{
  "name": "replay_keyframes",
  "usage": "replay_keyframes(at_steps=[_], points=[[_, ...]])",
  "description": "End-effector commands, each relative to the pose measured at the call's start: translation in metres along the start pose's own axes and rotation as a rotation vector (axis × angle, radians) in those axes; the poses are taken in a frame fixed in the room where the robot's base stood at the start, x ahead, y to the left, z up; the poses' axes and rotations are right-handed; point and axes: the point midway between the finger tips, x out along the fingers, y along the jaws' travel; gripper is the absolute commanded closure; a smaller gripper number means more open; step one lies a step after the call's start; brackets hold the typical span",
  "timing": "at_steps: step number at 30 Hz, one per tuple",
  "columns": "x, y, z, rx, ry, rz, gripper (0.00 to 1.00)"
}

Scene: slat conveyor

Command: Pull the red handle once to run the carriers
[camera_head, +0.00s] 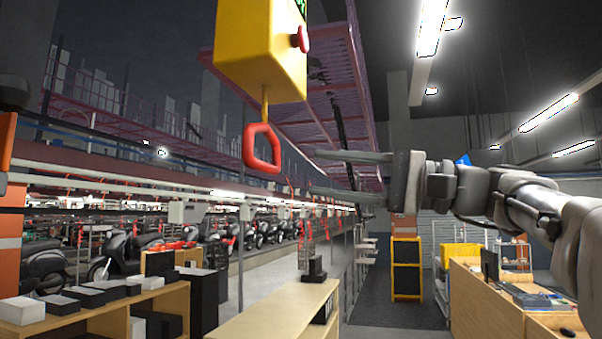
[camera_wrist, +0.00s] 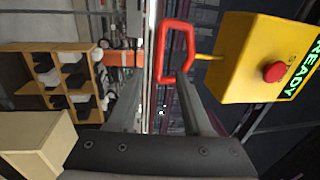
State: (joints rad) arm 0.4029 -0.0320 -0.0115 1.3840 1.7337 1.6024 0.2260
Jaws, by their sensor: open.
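The red handle (camera_head: 250,146) is a closed loop hanging on a yellow rod under a yellow control box (camera_head: 260,55). In the wrist view the handle (camera_wrist: 161,52) appears just beyond my fingertips, and the box (camera_wrist: 245,55) with its green READY display (camera_wrist: 306,66) is on the right. My gripper (camera_head: 317,172) is open and empty, to the right of the handle in the head view, with both fingers pointing left toward it. A gap shows between fingertips and handle there. In the wrist view the right fingertip (camera_wrist: 160,82) overlaps the handle's lower edge.
A red button (camera_wrist: 274,72) sticks out of the box. A purple mesh walkway (camera_head: 330,70) runs overhead behind it. A wooden counter (camera_head: 270,312) and a shelf with boxes (camera_head: 150,300) stand below. Several scooters (camera_head: 125,245) line the left. The air around the handle looks clear.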

Motion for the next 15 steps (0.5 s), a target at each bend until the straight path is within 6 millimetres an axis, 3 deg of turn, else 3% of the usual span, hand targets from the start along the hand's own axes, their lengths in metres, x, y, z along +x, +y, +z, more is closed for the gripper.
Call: replay_keyframes(at_steps=[15], points=[[0.087, 0.000, 0.001, 0.001, -0.002, 0.002, 0.50]])
